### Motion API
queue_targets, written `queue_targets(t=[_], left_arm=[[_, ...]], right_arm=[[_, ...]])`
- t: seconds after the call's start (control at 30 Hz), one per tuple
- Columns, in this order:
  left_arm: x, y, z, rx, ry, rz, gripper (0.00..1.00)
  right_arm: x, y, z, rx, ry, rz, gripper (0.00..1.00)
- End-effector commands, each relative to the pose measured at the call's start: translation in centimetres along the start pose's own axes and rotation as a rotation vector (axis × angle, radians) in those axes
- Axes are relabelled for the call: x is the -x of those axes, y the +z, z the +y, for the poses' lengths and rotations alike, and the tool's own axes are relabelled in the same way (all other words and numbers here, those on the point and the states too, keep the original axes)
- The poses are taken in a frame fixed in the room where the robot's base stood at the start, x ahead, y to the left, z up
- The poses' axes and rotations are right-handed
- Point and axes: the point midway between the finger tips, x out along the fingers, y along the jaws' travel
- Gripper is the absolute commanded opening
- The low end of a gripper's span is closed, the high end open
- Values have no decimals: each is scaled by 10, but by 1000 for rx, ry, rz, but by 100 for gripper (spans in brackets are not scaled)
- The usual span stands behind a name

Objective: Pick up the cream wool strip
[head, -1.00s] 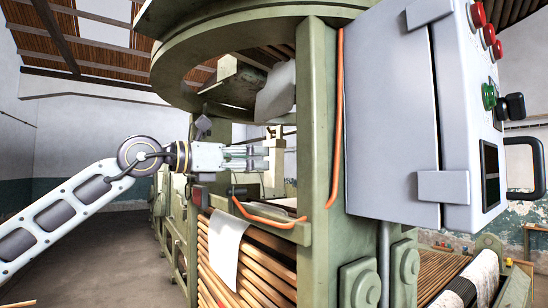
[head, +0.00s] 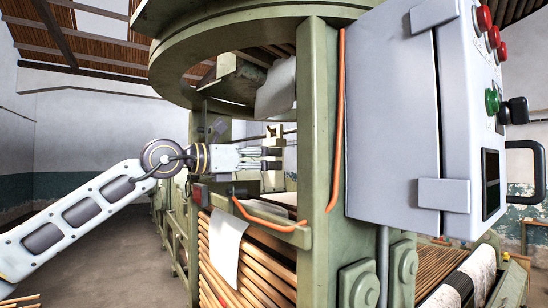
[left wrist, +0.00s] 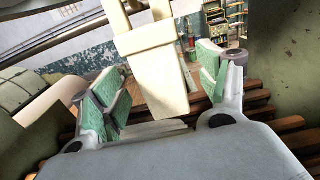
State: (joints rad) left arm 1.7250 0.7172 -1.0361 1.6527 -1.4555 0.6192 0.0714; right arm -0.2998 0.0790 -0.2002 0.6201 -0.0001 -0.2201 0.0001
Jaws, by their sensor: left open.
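My left gripper (head: 256,158) is open, inside the opening of the green machine frame. In the left wrist view its green-padded fingers (left wrist: 163,82) stand either side of a cream, strip-like piece (left wrist: 160,78) with a cross band near its top. The piece hangs or stands upright between them, and I see no clear contact. In the head view a cream upright piece (head: 273,138) shows at the fingertips. I cannot tell whether it is wool. A pale sheet (head: 229,246) drapes over the wooden slats, and another pale sheet (head: 277,90) hangs under the ring. My right gripper is not in view.
The green frame post (head: 320,120) with an orange cable stands right of the gripper. A grey control box (head: 392,120) is fixed beside it. The round green ring (head: 235,65) is overhead. Wooden slats (head: 263,275) lie below. Open floor (head: 125,255) is at the left.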

Motion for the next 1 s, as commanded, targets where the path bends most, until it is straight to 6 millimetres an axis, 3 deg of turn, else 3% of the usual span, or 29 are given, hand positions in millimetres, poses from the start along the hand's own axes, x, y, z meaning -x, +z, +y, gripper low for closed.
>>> queue_targets(t=[0.4, 0.97, 1.0], left_arm=[[-31, 2, 2, 0, 0, 0, 75], [-34, 0, 2, 0, 0, 0, 75], [-34, 0, 2, 0, 0, 0, 70]], right_arm=[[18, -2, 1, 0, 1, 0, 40], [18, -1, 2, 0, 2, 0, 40], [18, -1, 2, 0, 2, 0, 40]])
